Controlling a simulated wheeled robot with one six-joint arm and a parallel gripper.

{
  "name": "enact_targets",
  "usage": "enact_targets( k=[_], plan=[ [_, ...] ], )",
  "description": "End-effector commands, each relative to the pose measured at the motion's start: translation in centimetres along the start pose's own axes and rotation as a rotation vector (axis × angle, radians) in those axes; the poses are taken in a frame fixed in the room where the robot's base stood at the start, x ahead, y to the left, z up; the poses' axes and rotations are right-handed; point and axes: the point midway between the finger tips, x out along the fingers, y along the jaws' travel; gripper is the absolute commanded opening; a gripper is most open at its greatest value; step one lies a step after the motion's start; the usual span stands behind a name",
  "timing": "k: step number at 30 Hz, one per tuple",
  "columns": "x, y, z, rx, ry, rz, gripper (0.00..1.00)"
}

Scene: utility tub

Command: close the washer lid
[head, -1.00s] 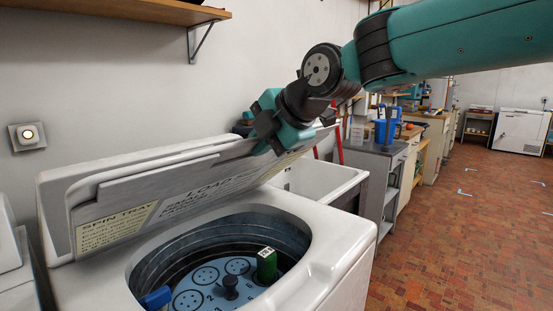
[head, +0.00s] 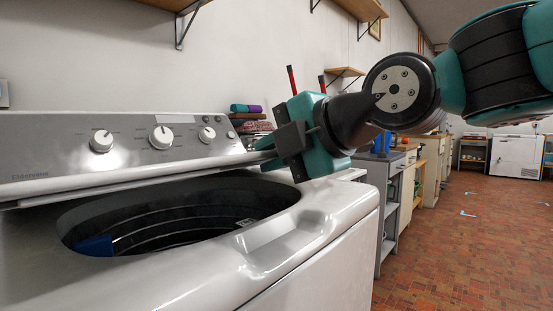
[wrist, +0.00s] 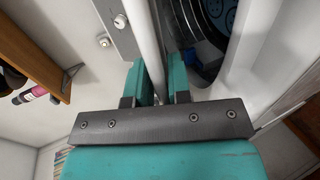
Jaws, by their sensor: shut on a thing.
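The white washer (head: 200,275) stands at the left of the head view with its round tub opening uncovered. Its lid (head: 140,183) shows nearly edge-on as a thin grey strip, tilted above the back of the opening. My gripper (head: 273,155) is at the lid's right end, shut on its edge. In the wrist view the lid (wrist: 148,45) is a pale bar running between the two teal fingers of my gripper (wrist: 153,85). The lid's hinge is hidden.
The control panel (head: 130,140) with knobs rises behind the lid. A blue piece (head: 95,245) shows inside the tub. Folded cloths (head: 250,122) lie behind my gripper. A grey cabinet (head: 375,185) stands to the right; the brick floor (head: 470,235) there is clear.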

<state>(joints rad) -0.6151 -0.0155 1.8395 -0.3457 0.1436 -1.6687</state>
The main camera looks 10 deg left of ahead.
Motion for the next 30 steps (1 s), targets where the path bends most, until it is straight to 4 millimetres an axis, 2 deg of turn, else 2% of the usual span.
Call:
enact_targets(
  k=[1, 9, 26, 27, 28, 30],
  plan=[
    [0.7, -1.8, -0.1, 0.002, 0.002, -0.014, 0.00],
    [1.2, -3.9, -0.3, 0.001, 0.006, -0.017, 0.00],
    [1.4, -4.2, -0.2, 0.001, 0.005, -0.017, 0.00],
    [1.4, -4.2, -0.2, 0.001, 0.005, -0.017, 0.33],
    [1.3, -4.2, -0.2, 0.001, 0.005, -0.016, 0.37],
    [1.3, -4.1, -0.2, 0.000, 0.005, -0.014, 0.37]
  ],
)
